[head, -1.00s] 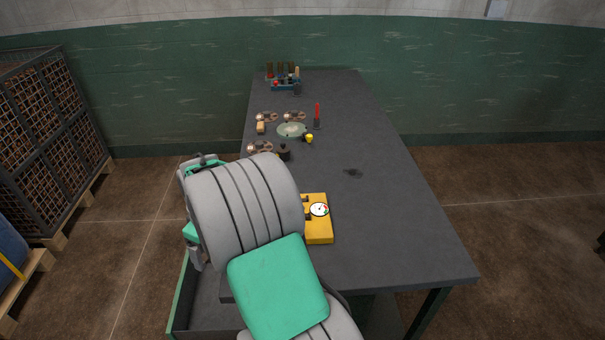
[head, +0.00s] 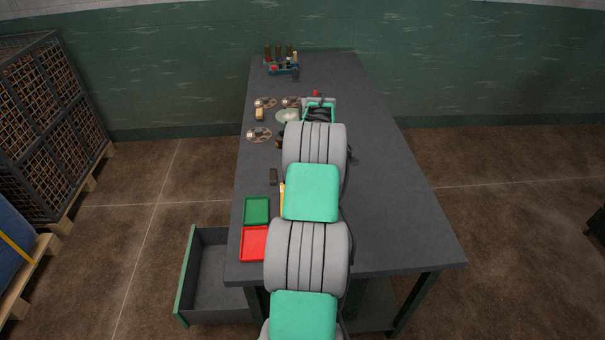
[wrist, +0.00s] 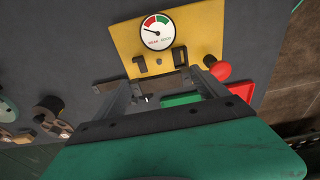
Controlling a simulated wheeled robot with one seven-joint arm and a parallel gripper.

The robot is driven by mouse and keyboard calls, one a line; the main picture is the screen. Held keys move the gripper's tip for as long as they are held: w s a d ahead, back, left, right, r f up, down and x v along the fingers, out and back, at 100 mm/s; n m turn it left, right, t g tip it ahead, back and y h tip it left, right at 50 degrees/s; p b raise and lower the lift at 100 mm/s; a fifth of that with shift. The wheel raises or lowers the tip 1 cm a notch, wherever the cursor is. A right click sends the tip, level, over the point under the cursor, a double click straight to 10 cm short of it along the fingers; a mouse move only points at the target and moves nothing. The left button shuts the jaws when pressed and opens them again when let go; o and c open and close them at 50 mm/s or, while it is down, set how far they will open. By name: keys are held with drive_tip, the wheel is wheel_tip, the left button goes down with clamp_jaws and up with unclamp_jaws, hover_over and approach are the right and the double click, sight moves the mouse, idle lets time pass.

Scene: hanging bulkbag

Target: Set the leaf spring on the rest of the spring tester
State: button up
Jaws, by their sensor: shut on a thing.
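The leaf spring (wrist: 157,83) looks like a flat brown-grey strip lying between my fingertips in the wrist view. My gripper (wrist: 160,85) is shut on it, with a finger at each side. The yellow spring tester (wrist: 201,25) is just beyond, with a round red, white and green gauge, two dark upright posts and a red knob. The strip shows close in front of the posts; I cannot tell whether it touches them. In the head view my arm covers most of the tester (head: 282,201), leaving a yellow sliver, and the fingertips and strip are hidden.
A green tray (head: 257,211) and a red tray (head: 254,243) lie at the bench's front left, above an open drawer (head: 214,282). Brown discs (head: 259,135) and a pale dish (head: 286,116) lie farther back. The bench's right side is clear.

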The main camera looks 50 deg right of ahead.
drive_tip(key=shift+f+b, duration=1.45)
drive_tip(key=shift+f, duration=1.3)
drive_tip(key=shift+a, duration=0.1)
drive_tip(key=shift+s+f, duration=0.1)
drive_tip(key=shift+f, duration=0.1)
